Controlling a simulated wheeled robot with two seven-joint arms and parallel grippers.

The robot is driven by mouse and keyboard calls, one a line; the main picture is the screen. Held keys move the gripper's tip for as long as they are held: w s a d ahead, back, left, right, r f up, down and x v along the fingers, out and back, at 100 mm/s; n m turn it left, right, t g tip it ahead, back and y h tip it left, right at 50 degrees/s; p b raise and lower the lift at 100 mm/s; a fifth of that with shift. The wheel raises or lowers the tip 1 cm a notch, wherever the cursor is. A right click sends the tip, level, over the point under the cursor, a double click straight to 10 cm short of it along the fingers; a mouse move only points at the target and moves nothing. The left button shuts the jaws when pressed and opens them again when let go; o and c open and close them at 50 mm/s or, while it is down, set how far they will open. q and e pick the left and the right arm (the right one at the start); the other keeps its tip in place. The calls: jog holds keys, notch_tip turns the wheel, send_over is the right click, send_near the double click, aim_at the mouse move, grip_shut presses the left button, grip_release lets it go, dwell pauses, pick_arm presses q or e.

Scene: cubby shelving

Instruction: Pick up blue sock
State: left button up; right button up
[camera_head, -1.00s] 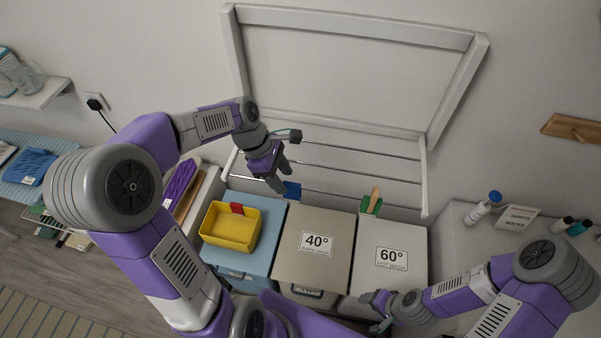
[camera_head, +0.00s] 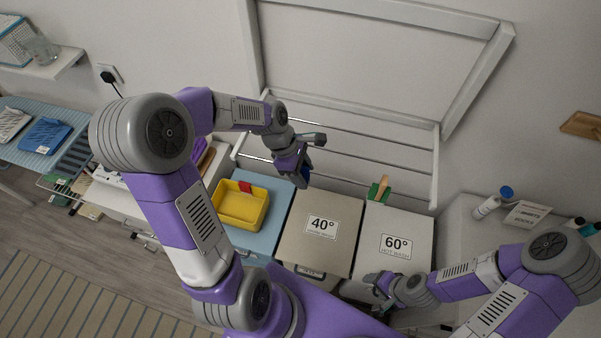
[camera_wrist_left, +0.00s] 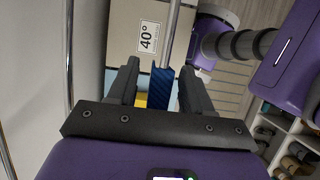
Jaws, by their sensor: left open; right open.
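The blue sock (camera_head: 305,174) hangs on a rail of the wall drying rack, mostly hidden behind my left gripper (camera_head: 302,170) in the head view. In the left wrist view the sock (camera_wrist_left: 162,88) shows as a dark blue striped strip between the two fingers of my left gripper (camera_wrist_left: 158,84). These fingers are open, one on each side of it; I cannot tell if either touches it. My right gripper (camera_head: 378,288) is open and empty, low in front of the 60° bin.
The drying rack (camera_head: 437,165) has several thin rails. Below stand a blue-lidded bin (camera_head: 262,242) with a yellow basket (camera_head: 226,216), a 40° bin (camera_head: 341,205) and a 60° bin (camera_head: 415,225). A green cloth (camera_head: 375,193) is near the rack. Bottles (camera_head: 486,208) stand at right.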

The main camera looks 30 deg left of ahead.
pick_arm(q)
grip_shut()
jog(key=shift+r, duration=0.1)
